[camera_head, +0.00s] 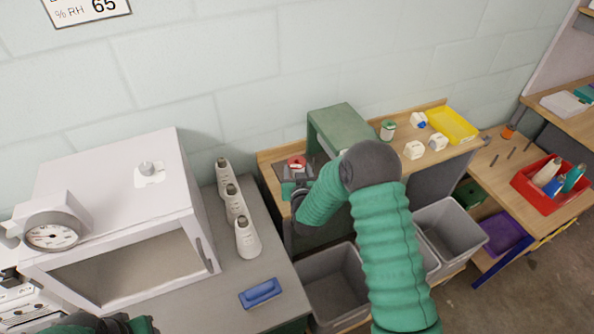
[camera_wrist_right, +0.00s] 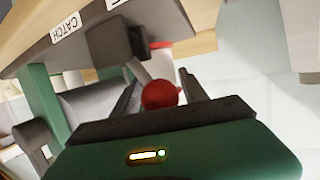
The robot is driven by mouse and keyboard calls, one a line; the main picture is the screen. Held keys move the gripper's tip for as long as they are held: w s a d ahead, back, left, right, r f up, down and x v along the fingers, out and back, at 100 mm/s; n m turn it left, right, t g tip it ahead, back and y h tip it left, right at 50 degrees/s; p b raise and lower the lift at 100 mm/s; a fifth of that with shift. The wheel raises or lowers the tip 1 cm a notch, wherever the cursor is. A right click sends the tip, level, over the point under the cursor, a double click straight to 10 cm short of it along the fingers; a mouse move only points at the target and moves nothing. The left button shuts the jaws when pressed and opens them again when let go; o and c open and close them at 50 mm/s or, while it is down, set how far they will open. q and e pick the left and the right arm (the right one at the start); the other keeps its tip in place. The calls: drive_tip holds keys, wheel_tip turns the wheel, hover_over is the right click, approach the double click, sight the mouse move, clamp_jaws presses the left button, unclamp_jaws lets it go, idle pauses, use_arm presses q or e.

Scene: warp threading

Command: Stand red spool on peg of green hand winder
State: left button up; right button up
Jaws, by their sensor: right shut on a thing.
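The red spool (camera_head: 296,162) is at the left end of the wooden bench in the head view. My right gripper (camera_head: 297,177) is shut on it. A green box-like frame (camera_head: 338,125), seemingly the green winder, stands just right of the gripper. The peg cannot be made out, nor whether the spool touches it. My left gripper (camera_head: 125,324) shows only partly at the bottom left edge; its fingers are unclear.
A green-wound spool (camera_head: 388,130), several white pieces (camera_head: 414,150) and a yellow tray (camera_head: 453,125) lie right of the frame. Grey bins (camera_head: 335,280) stand below the bench.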

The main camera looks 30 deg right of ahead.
drive_tip(key=shift+f, duration=0.15)
drive_tip(key=shift+f+b, duration=0.35)
drive_tip(key=shift+b, duration=0.05)
drive_tip(key=shift+f, duration=0.15)
drive_tip(key=o, duration=1.5)
drive_tip(key=shift+c, duration=0.2)
drive_tip(key=shift+s+a, duration=0.1)
